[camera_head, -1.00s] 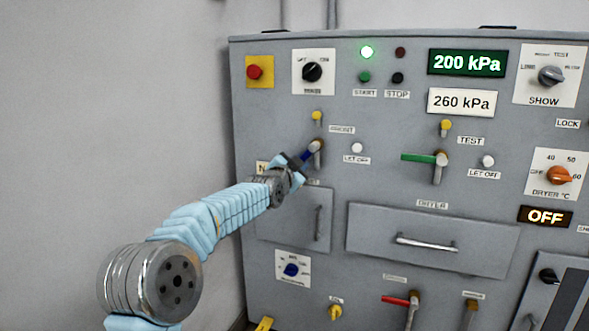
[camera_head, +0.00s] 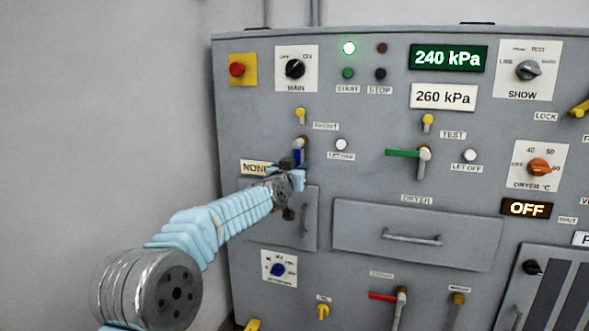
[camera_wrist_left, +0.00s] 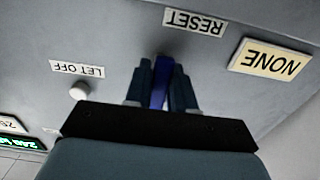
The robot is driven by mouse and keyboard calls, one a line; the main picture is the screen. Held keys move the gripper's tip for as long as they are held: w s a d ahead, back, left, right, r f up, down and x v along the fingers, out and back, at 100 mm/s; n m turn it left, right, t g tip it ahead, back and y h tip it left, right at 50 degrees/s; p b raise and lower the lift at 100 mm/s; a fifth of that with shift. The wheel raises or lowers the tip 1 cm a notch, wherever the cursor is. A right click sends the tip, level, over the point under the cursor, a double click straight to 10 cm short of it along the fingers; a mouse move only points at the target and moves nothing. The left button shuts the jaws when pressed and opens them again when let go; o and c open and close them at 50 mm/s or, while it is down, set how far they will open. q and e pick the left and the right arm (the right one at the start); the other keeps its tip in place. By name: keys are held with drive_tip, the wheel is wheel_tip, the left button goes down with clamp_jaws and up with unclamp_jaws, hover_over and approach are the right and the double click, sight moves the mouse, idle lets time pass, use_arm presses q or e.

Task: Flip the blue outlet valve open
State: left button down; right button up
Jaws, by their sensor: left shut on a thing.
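The blue outlet valve (camera_head: 297,155) is on the upper left part of the grey panel, below a yellow knob. Its blue handle hangs about straight down from its fitting. My left gripper (camera_head: 296,166) is shut on the blue handle and hides much of it. In the left wrist view the blue handle (camera_wrist_left: 159,84) sits between the two fingers of my left gripper (camera_wrist_left: 161,92), pointing along them. My right gripper is not in view.
A green-handled valve (camera_head: 403,153) points left, further right. A white button (camera_head: 341,144) sits close to the blue valve. Below are a small door (camera_head: 265,225) and a drawer (camera_head: 350,226) with handles. The green display (camera_head: 449,58) reads 240 kPa; the white one (camera_head: 444,97) reads 260 kPa.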

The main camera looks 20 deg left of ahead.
use_arm(q)
drive_tip(key=shift+d+f, duration=0.1)
idle(0.4)
drive_tip(key=c, duration=1)
unclamp_jaws()
drive_tip(key=shift+c, duration=0.2)
drive_tip(key=s, duration=1.4)
drive_tip(key=shift+a, duration=0.3)
drive_tip(key=shift+w, duration=0.1)
